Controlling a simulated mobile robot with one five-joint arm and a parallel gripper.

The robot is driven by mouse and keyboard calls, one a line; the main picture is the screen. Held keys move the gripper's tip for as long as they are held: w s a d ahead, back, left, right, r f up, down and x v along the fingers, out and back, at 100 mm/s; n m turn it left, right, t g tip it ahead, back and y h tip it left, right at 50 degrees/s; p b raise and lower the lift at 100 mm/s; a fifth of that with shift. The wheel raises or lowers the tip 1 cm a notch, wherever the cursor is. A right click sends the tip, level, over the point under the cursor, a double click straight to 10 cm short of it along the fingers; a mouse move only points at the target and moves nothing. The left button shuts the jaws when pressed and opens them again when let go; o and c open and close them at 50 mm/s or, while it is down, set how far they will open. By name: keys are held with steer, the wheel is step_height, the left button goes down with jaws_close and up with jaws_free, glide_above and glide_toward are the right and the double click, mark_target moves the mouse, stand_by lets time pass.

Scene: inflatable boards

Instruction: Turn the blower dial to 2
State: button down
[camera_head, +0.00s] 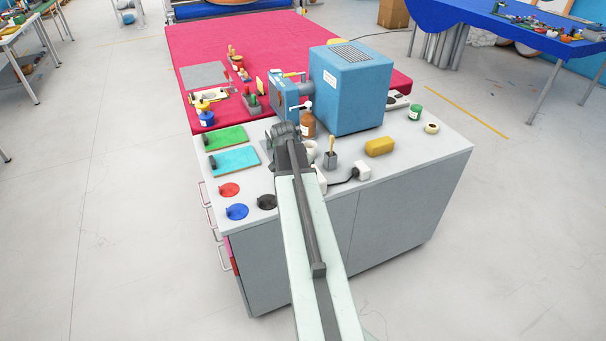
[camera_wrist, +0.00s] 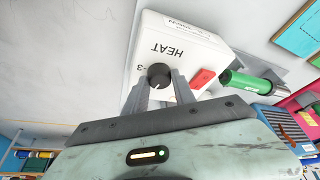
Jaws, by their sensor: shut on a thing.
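In the wrist view a dark round dial (camera_wrist: 158,74) sits on a white box (camera_wrist: 185,48) printed "HEAT", seen upside down, with a "3" partly readable near it. My gripper (camera_wrist: 160,90) has its two grey fingers on either side of the dial, shut on it. The dial's pointer and its exact setting are not clear. A red switch (camera_wrist: 203,78) is on the same box face, to the right of the dial. In the head view my gripper (camera_head: 284,136) is over the grey-white bench top, and my arm hides most of what is under it.
A blue machine (camera_head: 352,88) with a top grille stands behind my gripper, with a brown bottle (camera_head: 308,123) close by. A yellow sponge (camera_head: 380,147) and a white plug block (camera_head: 362,170) lie to the right. In the wrist view a green cylinder (camera_wrist: 247,84) lies beside the box.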

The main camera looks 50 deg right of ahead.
steer(key=shift+m+g, duration=0.6)
steer(key=shift+m, duration=0.9)
steer(key=c, duration=1.1)
jaws_free()
steer(key=shift+o, duration=0.2)
steer(key=shift+r, duration=0.1)
steer(key=p+v, duration=0.7)
steer(key=shift+r, duration=0.3)
steer(key=shift+w+a, duration=0.1)
steer(key=shift+a, duration=0.05)
